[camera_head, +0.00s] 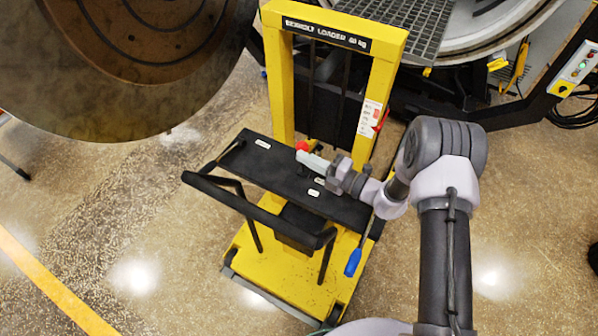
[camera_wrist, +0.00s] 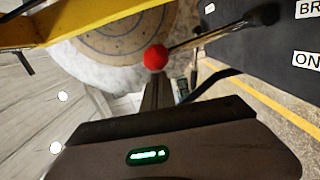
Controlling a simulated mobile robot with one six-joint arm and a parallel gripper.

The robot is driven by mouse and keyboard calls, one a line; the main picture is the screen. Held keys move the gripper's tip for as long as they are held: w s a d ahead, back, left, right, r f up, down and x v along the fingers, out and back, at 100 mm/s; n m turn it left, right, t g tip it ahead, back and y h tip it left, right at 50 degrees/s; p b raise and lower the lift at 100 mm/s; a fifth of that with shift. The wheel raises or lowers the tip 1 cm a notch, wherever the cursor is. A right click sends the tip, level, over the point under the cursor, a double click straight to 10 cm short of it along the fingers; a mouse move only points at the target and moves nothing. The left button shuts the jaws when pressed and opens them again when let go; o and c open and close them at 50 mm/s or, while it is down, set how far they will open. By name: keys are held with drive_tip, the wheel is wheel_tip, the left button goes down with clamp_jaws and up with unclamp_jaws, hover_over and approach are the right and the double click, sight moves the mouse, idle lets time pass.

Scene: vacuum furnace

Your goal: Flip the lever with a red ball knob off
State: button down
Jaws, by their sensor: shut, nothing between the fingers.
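The red ball knob (camera_head: 302,146) shows above the black shelf of the yellow loader, right at the tip of my gripper (camera_head: 312,160). In the wrist view the red ball knob (camera_wrist: 156,57) is at the end of a thin dark lever rod (camera_wrist: 210,35), which runs up and right to a dark pivot on a black panel. My gripper (camera_wrist: 157,82) is shut and empty, its fingertips pointing at the underside of the ball in the picture. I cannot tell whether they touch it.
The black panel (camera_wrist: 270,45) carries white labels, one reading "ON" and one starting "BR". The yellow loader frame (camera_head: 280,90) stands behind the shelf. A black handlebar (camera_head: 250,208) is in front. A large round furnace door (camera_head: 150,60) hangs at upper left.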

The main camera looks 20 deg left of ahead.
drive_tip(key=w+m, duration=0.5)
drive_tip(key=w, duration=0.2)
drive_tip(key=shift+d+r+b, duration=0.3)
drive_tip(key=shift+b, duration=0.05)
